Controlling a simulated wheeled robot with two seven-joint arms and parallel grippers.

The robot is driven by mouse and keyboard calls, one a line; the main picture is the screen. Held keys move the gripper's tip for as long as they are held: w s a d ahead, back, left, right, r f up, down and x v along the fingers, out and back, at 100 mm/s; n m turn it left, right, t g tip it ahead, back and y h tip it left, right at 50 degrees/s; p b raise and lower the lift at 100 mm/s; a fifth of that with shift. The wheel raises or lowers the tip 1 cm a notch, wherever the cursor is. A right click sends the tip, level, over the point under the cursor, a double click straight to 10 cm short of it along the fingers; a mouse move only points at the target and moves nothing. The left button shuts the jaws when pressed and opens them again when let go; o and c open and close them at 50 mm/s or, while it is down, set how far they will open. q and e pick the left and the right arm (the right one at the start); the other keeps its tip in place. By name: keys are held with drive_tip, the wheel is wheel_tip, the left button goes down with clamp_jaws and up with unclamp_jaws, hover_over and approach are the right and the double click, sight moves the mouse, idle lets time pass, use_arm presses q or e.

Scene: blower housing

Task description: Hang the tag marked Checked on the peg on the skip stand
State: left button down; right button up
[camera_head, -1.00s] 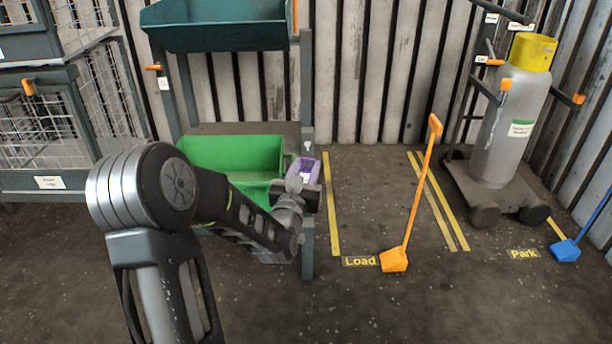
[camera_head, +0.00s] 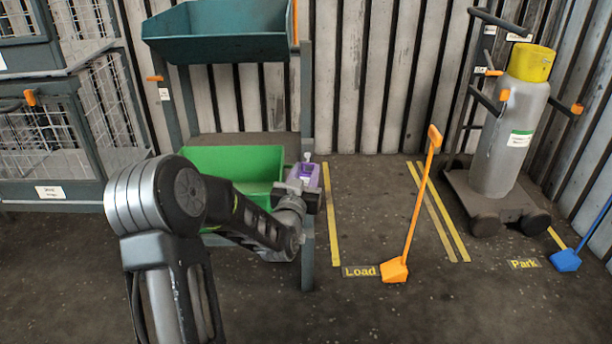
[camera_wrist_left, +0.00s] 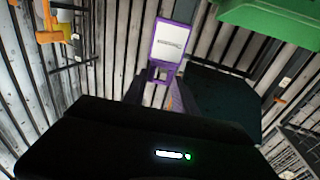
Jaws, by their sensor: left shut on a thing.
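My left gripper (camera_head: 311,197) is shut on a purple tag (camera_head: 304,174) in front of the right post of the skip stand (camera_head: 307,110). In the left wrist view the tag (camera_wrist_left: 170,42) shows a white face with print too small to read, and a purple loop at its gripper end. A small pale peg (camera_head: 307,157) shows on that post, just above the tag. I cannot tell whether tag and peg touch. My right gripper is not in view.
The stand holds a teal skip (camera_head: 218,45) on top, with a green bin (camera_head: 235,165) below. An orange shovel (camera_head: 407,235) stands at the Load marking (camera_head: 361,271). A cylinder trolley (camera_head: 497,203) is at right, mesh cages (camera_head: 52,191) at left. Floor between yellow lines is mostly clear.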

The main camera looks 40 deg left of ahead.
sight(303, 170)
use_arm(q)
drive_tip(key=shift+w+a+f+p, duration=0.1)
drive_tip(key=shift+w+a+p, duration=0.1)
drive_tip(key=shift+w+a, duration=0.6)
drive_tip(key=shift+w+a+f+p, duration=0.15)
drive_tip(key=shift+w+a, duration=0.4)
drive_tip(key=shift+w, duration=0.4)
drive_tip(key=shift+w+a+f+b, duration=0.15)
drive_tip(key=shift+f+b, duration=0.1)
drive_tip(key=shift+b, duration=0.35)
drive_tip(key=shift+w+a+b, duration=0.15)
drive_tip(key=shift+w+b, duration=0.1)
drive_tip(key=shift+b, duration=0.15)
drive_tip(key=c, duration=0.9)
unclamp_jaws()
drive_tip(key=shift+s, duration=0.1)
drive_tip(key=p+v, duration=0.2)
drive_tip(key=v, duration=0.5)
drive_tip(key=shift+s, duration=0.3)
